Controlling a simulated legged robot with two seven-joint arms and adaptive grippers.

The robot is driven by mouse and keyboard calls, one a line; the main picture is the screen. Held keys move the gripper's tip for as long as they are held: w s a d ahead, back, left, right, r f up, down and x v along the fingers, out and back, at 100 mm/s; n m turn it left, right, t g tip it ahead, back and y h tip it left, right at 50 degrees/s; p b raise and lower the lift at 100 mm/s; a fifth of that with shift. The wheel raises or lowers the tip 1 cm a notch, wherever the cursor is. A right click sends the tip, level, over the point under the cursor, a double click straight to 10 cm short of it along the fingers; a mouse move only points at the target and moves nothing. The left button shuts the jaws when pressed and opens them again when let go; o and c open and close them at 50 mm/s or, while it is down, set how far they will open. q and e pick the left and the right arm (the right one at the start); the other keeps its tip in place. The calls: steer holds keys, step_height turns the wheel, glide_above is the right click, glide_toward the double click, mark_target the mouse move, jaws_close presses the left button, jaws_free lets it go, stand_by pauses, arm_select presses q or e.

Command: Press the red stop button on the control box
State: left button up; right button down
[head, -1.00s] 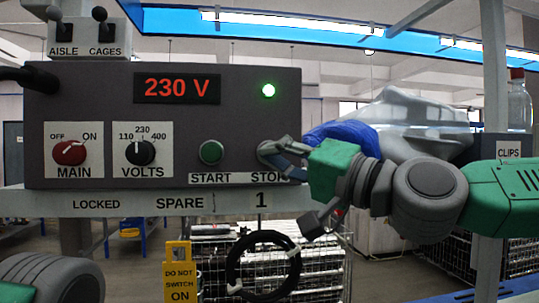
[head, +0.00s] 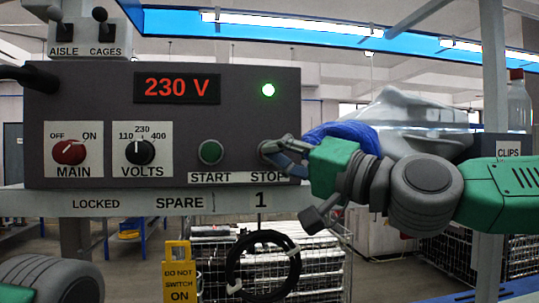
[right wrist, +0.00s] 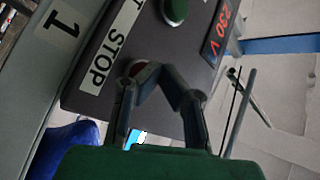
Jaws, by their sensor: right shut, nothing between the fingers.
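The grey control box (head: 235,120) has a green start button (head: 210,152) and a STOP label beside it. In the right wrist view a small part of the red stop button (right wrist: 137,68) shows next to the STOP label (right wrist: 106,62). My right gripper (right wrist: 150,74) is shut and empty, its fingertips right at the button; I cannot tell whether they touch it. My left gripper is out of view; only part of my left arm shows at lower left.
The box also carries a lit green lamp (head: 268,90), a 230 V display (head: 177,89), a red MAIN knob (head: 69,152) and a VOLTS knob (head: 140,152). A black cable coil (head: 263,266) and a yellow tag (head: 178,272) hang below.

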steer(key=shift+w, duration=0.5)
stand_by(0.6)
steer(key=shift+s, duration=0.15)
steer(key=shift+s+b, duration=0.3)
steer(key=shift+s, duration=0.65)
steer(key=s, duration=0.2)
steer(key=s+d, duration=0.1)
steer(key=s, duration=0.2)
steer(key=shift+b, duration=0.4)
